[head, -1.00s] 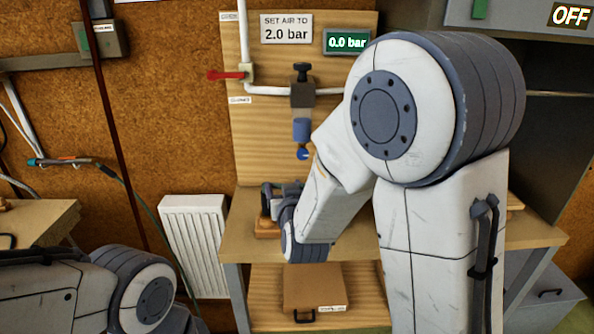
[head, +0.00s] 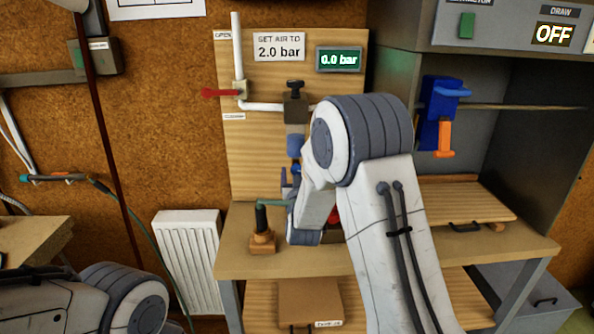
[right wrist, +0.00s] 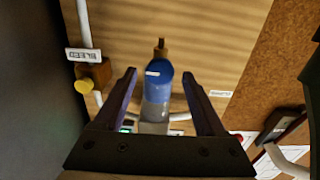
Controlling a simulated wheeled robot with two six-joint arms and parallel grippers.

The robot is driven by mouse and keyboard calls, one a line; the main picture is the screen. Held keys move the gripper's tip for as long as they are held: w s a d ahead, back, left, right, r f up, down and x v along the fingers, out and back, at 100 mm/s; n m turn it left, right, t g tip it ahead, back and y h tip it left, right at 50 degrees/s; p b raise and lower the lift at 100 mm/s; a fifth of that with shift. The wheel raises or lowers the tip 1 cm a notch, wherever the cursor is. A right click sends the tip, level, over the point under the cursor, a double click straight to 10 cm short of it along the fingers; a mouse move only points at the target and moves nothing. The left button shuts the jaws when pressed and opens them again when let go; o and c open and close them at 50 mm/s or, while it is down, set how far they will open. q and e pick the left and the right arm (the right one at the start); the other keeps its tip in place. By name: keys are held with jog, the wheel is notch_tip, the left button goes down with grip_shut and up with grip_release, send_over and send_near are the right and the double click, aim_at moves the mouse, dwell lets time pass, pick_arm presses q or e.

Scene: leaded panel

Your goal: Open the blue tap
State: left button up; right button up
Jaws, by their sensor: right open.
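The blue tap (right wrist: 159,68), with a short brown tip, sits at the bottom end of the blue filter bowl (right wrist: 156,95) on the air line. In the head view the bowl (head: 294,146) hangs below the black-knobbed regulator (head: 295,108), and my right arm mostly hides the tap. My right gripper (right wrist: 163,80) is open; its two fingers stand on either side of the tap and bowl in the right wrist view, with gaps on both sides. I cannot tell its exact distance from the tap. My left gripper is out of view.
A red lever (head: 220,93) is on the pipe at left. A green-handled tool on a wooden block (head: 262,241) stands on the bench (head: 232,262). The display (head: 338,59) reads 0.0 bar.

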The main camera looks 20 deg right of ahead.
jog(key=shift+w, duration=0.2)
grip_shut()
